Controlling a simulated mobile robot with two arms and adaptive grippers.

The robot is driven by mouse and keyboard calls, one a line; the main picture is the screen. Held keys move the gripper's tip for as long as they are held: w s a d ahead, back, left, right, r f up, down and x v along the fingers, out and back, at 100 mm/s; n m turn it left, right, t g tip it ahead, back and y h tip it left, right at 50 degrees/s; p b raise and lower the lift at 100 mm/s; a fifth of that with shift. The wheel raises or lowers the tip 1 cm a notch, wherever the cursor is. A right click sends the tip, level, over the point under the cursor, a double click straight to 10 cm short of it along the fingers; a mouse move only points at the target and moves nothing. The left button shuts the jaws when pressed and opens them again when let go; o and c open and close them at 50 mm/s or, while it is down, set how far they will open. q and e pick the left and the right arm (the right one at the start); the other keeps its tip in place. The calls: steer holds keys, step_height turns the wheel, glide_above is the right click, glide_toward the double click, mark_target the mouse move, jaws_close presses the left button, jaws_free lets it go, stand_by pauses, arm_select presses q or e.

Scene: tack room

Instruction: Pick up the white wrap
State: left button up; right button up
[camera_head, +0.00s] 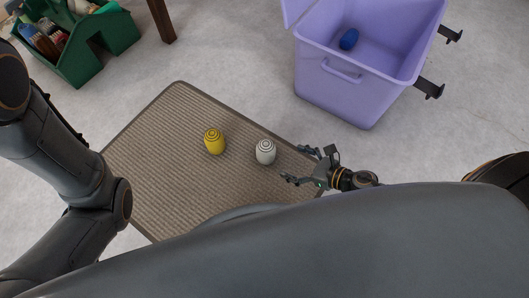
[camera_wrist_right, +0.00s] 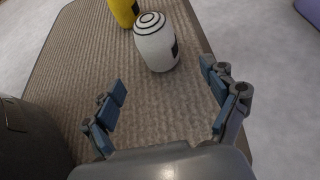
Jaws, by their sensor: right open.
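The white wrap (camera_head: 265,152) is a white roll with dark rings on its top, standing upright on a brown ribbed mat (camera_head: 160,155). In the right wrist view the white wrap (camera_wrist_right: 155,45) stands ahead of the fingers. My right gripper (camera_head: 297,166) is open and empty, just to the right of the white wrap and apart from it. Its two spread fingers also show in the right wrist view (camera_wrist_right: 168,98), with bare mat between them. My left arm comes in at the left of the head view, but its gripper is out of sight.
A yellow wrap (camera_head: 214,141) stands left of the white one. A purple bin (camera_head: 335,95) with a blue wrap (camera_head: 348,39) inside stands at the upper right. A green caddy (camera_head: 85,50) holding several items is at the upper left, near a wooden leg (camera_head: 161,20).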

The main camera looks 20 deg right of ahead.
mark_target(274, 154)
steer(key=b+x, duration=0.1)
steer(key=x, duration=0.5)
steer(key=shift+w, duration=0.1)
steer(key=b+x, duration=0.1)
steer(key=x, duration=0.4)
steer(key=shift+a+b, duration=0.25)
steer(key=shift+b, duration=0.1)
steer(key=c, duration=1.3)
